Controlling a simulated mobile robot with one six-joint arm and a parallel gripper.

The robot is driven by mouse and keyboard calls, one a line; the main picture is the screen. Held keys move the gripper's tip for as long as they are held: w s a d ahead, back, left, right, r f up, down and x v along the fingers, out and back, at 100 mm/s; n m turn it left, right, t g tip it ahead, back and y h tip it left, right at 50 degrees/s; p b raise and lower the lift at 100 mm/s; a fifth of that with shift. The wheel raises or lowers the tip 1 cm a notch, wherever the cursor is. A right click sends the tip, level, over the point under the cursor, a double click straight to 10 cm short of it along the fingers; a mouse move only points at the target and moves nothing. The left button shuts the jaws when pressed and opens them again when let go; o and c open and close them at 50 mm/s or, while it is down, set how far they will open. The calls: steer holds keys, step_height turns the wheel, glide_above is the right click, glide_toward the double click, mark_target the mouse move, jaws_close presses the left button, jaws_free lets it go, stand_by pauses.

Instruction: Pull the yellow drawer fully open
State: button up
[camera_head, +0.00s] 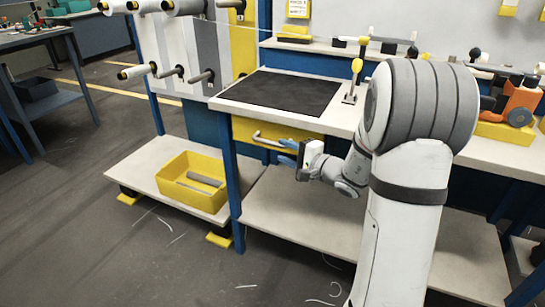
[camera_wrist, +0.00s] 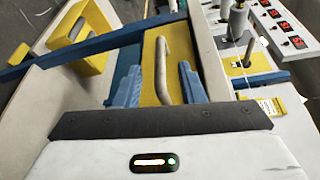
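The yellow drawer (camera_head: 243,129) sits under the left part of the workbench top, and its front looks flush with the bench. Its pale bar handle (camera_head: 266,143) runs along the front; it also shows in the wrist view (camera_wrist: 162,62) against the yellow front (camera_wrist: 150,58). My gripper (camera_head: 286,152) is at the right part of the handle. In the wrist view, my gripper's two blue fingers (camera_wrist: 158,78) are spread apart on either side of the handle, with gaps between. My arm hides the drawer's right part.
The workbench (camera_head: 225,104) carries a black mat (camera_head: 285,92) and small fixtures. A yellow bin (camera_head: 191,193) stands on the low shelf (camera_head: 140,176) at left. A blue bench leg (camera_head: 233,195) stands left of my gripper. Open floor lies in front.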

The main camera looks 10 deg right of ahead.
mark_target(275, 145)
steer(key=shift+m+t+h, duration=0.3)
steer(key=x, duration=0.5)
steer(key=d+b+x, duration=0.1)
steer(key=x, duration=0.2)
steer(key=shift+w+d+f, duration=0.1)
steer(key=shift+w+f, duration=0.15)
steer(key=shift+c, duration=0.3)
jaws_close()
